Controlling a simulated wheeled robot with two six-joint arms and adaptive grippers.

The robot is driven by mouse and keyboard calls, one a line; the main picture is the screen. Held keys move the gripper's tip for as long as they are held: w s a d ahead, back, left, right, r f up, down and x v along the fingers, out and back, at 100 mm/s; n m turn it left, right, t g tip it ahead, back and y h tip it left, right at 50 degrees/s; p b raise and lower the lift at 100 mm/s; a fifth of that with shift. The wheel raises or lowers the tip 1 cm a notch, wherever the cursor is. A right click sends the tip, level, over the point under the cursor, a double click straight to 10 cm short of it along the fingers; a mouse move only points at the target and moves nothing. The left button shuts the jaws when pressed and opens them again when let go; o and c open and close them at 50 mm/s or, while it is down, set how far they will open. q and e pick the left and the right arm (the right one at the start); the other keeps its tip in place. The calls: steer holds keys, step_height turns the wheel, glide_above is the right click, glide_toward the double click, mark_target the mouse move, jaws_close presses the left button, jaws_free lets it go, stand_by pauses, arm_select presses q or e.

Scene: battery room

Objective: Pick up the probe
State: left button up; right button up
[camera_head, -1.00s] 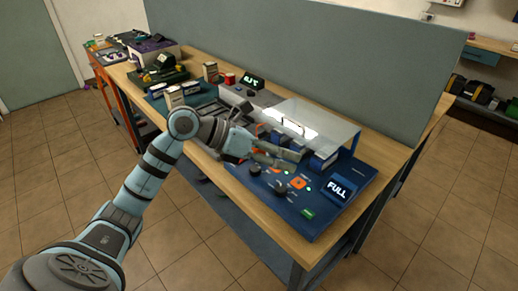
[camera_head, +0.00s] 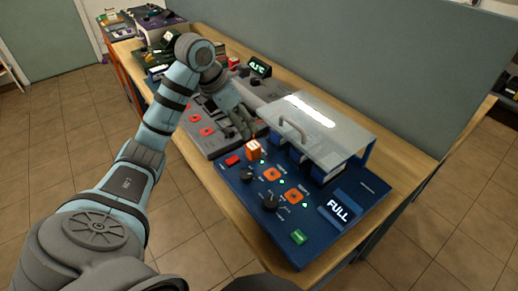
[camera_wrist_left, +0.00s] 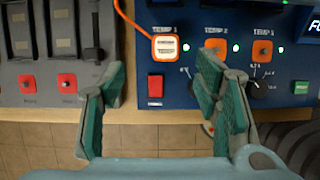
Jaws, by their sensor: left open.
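The probe (camera_head: 253,150) is a small orange block with a white label. It stands at the TEMP 1 spot of the blue charger panel (camera_head: 222,172). In the left wrist view the probe (camera_wrist_left: 165,46) has an orange cable running up from it. My left gripper (camera_head: 241,130) is open and empty, left of and behind the probe in the head view. In the left wrist view its fingers (camera_wrist_left: 162,105) stand apart, with the probe beyond them, between their directions. The cable is mostly hidden in the head view. My right gripper is not in view.
A clear cover with a handle (camera_head: 295,130) stands over blue modules behind the probe. Two orange-ringed TEMP ports (camera_head: 271,174), dark knobs (camera_head: 270,203) and a FULL display (camera_head: 339,211) lie to the right. A grey unit (camera_head: 205,140) adjoins on the left. Tiled floor lies in front.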

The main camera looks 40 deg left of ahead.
mark_target(253, 145)
arm_select(q)
steer(key=b+x, duration=0.1)
steer(key=x, duration=0.1)
steer(key=b+x, duration=0.1)
steer(key=x, duration=0.1)
steer(key=s+b+x, duration=0.1)
steer(key=x, duration=0.1)
steer(key=shift+d+f+b, duration=0.1)
steer(key=shift+f+b, duration=0.05)
steer(key=shift+b, duration=0.25)
steer(key=x, duration=0.3)
steer(key=b+x, duration=0.1)
steer(key=x, duration=0.1)
steer(key=shift+w+d+f, duration=0.1)
steer(key=shift+w+d, duration=0.1)
steer(key=shift+d, duration=0.1)
jaws_close()
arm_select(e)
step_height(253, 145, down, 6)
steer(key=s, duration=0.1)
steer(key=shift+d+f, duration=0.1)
